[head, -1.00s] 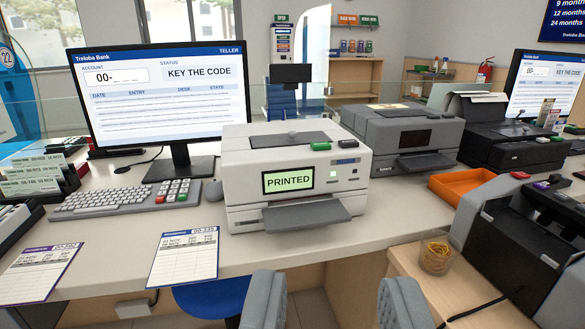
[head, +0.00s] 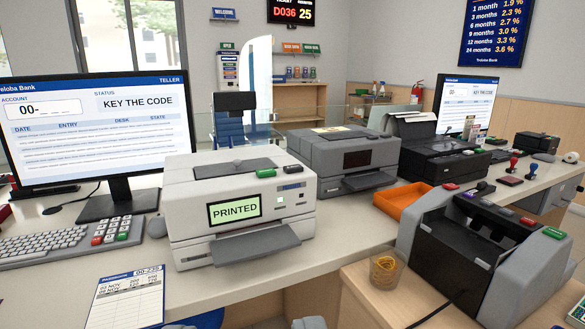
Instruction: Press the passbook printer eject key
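The white passbook printer (head: 195,222) stands on the counter left of the middle, its front facing me. Its lit display (head: 234,209) reads PRINTED. Right of the display are small keys (head: 290,197) under a dark blue label; their markings are too small to read. A green block (head: 266,173) and a dark block lie on its top front edge. A dark tray (head: 255,243) sticks out of its front. My gripper (head: 245,325) is almost wholly below the picture; only grey tips show at the bottom edge, apart, below and in front of the printer. Nothing is seen between them.
A monitor (head: 95,125) and keyboard (head: 65,240) stand left. A passbook (head: 125,297) lies at the front edge. A grey printer (head: 350,155), an orange tray (head: 402,203), a cup of rubber bands (head: 386,270) and a dark machine (head: 465,260) stand to the right.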

